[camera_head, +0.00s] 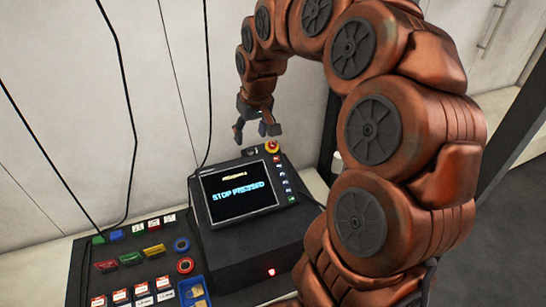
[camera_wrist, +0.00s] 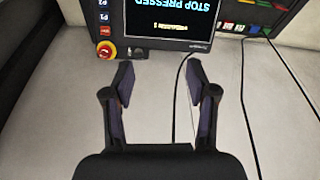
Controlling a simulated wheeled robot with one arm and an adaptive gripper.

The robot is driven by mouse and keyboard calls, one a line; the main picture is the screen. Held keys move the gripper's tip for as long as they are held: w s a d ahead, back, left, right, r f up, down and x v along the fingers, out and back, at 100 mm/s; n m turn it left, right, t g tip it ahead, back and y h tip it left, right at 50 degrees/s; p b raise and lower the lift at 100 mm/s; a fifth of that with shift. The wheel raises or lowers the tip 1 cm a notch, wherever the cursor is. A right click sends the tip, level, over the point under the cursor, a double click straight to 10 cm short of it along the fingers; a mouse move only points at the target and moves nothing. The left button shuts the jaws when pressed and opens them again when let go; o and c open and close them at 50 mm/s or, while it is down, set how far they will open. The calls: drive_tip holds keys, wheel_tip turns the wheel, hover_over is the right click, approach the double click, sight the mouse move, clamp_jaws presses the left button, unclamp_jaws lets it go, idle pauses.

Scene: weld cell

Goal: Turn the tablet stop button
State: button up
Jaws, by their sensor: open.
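The tablet (camera_head: 240,190) is propped on a black box, and its screen reads "STOP PRESSED". The stop button (camera_head: 272,147) is red with a yellow ring, at the tablet's upper right corner. In the wrist view, the stop button (camera_wrist: 106,51) is at the upper left, beside the tablet screen (camera_wrist: 170,18), which appears upside down. My gripper (camera_head: 254,131) hangs above the tablet's far edge, apart from the button. In the wrist view my gripper (camera_wrist: 160,80) is open and empty, with the button beyond and left of the left fingertip.
A black panel with coloured buttons and labels (camera_head: 140,255) lies left of the tablet. A blue tray (camera_head: 192,294) is at the front. A lit red button (camera_head: 271,271) is on the box's front. Black cables (camera_head: 125,90) hang along the white wall cabinets (camera_head: 60,100).

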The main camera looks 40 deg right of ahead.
drive_tip(key=m+t+h+b, duration=0.1)
drive_tip(key=m+b, duration=0.1)
drive_tip(key=b, duration=0.5)
approach(273, 143)
drive_tip(key=f, duration=0.2)
drive_tip(key=shift+w+b+x, duration=0.2)
drive_tip(key=shift+x, duration=1.6)
drive_tip(key=shift+w+b+x, duration=0.15)
drive_tip(key=shift+x, duration=1.7)
drive_tip(key=shift+r, duration=0.15)
drive_tip(key=shift+c, duration=0.3)
clamp_jaws()
drive_tip(key=m, duration=0.3)
drive_tip(key=shift+d+r+t+p, duration=0.1)
drive_tip(key=shift+t+p, duration=0.2)
drive_tip(key=shift+p, duration=0.1)
drive_tip(key=shift+m+p, duration=0.55)
drive_tip(key=shift+m, duration=1.25)
